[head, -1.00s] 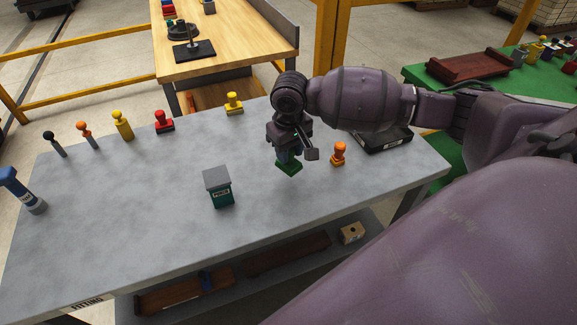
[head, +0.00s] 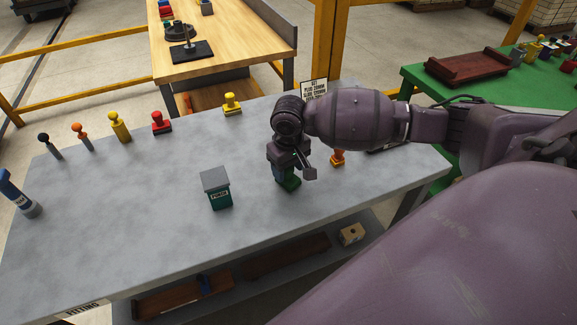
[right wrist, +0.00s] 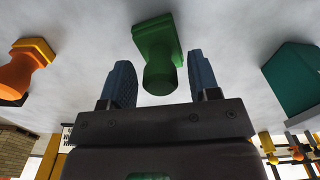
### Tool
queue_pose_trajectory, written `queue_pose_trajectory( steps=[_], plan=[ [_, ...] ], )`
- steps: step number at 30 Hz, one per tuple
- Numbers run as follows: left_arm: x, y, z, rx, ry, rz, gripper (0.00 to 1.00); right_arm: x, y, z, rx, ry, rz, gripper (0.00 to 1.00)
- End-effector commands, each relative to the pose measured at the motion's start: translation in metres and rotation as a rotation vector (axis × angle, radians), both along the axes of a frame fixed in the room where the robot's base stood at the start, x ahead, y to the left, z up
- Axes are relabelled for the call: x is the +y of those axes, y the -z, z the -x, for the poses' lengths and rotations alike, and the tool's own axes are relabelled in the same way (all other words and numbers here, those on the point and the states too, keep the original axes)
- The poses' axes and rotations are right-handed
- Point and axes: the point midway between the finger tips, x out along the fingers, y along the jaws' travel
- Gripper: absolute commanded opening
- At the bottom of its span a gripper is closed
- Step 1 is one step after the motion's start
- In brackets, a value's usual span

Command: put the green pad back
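The green pad (head: 290,182), a block with a round knob, stands on the grey table right of the teal box. In the right wrist view the green pad (right wrist: 157,40) shows its knob between my fingers. My right gripper (head: 284,172) is low over it, and partly hides it in the head view. In the right wrist view my right gripper (right wrist: 160,75) is open, with a gap on each side of the knob. My left gripper is not in view.
A teal box with a grey lid (head: 217,190) stands left of the pad. An orange stamp (head: 338,159) stands close on the right, partly hidden by my arm. Yellow (head: 232,104) and red (head: 160,123) stamps stand at the back. The table front is clear.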

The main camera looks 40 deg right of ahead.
Motion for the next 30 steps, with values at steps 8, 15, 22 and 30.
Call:
queue_pose_trajectory(
  steps=[8, 15, 22, 30],
  plan=[
    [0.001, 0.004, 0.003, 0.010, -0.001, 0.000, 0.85, 0.000, -0.001, 0.000, 0.000, 0.000, 0.000, 0.59],
    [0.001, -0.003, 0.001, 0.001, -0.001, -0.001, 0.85, 0.000, -0.023, -0.001, -0.004, -0.001, 0.000, 0.59],
    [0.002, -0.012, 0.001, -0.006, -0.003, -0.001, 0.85, 0.000, -0.069, 0.000, -0.006, 0.000, 0.000, 0.59],
    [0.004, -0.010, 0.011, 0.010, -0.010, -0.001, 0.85, 0.000, -0.110, 0.002, -0.003, -0.001, 0.000, 0.59]
  ],
)
